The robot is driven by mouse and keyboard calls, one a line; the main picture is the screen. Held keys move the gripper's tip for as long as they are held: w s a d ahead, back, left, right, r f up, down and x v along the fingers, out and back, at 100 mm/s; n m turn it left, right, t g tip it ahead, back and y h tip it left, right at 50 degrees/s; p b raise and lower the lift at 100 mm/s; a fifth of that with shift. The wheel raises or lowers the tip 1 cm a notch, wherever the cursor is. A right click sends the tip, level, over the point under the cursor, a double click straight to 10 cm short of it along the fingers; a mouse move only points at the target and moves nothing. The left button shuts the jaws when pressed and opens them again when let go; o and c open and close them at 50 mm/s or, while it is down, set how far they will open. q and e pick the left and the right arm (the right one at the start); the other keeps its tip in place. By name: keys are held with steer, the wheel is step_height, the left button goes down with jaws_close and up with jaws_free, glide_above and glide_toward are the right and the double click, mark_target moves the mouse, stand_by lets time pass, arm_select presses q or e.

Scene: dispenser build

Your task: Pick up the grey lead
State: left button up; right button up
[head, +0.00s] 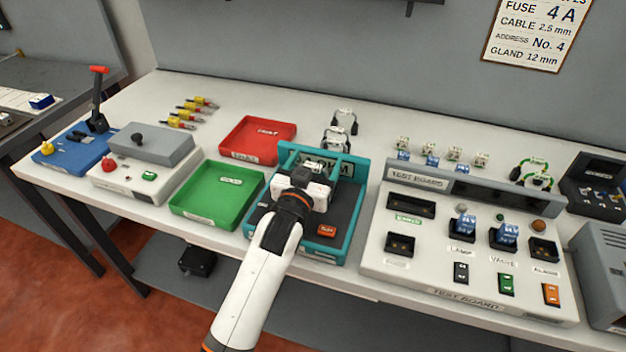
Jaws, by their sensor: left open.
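Two dark grey leads, looped cables with pale ends, lie on the bench behind the teal fixture (357,170). The farther lead is a grey lead (354,125), and a nearer grey lead (329,143) is partly hidden by the fixture's top edge. My left gripper (302,177) is open over the teal fixture, in front of the leads and apart from them. Its fingertips are small and hard to make out against the fixture. My right gripper is not in view.
A red tray (257,143) and a green tray (215,197) are left of the fixture. The test board (466,272) is to the right, with green leads (536,179) behind it. Bare bench lies around the grey leads.

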arm_select(q)
steer(key=shift+w+d, duration=0.15)
steer(key=shift+w, duration=0.25)
steer(key=shift+c, duration=0.2)
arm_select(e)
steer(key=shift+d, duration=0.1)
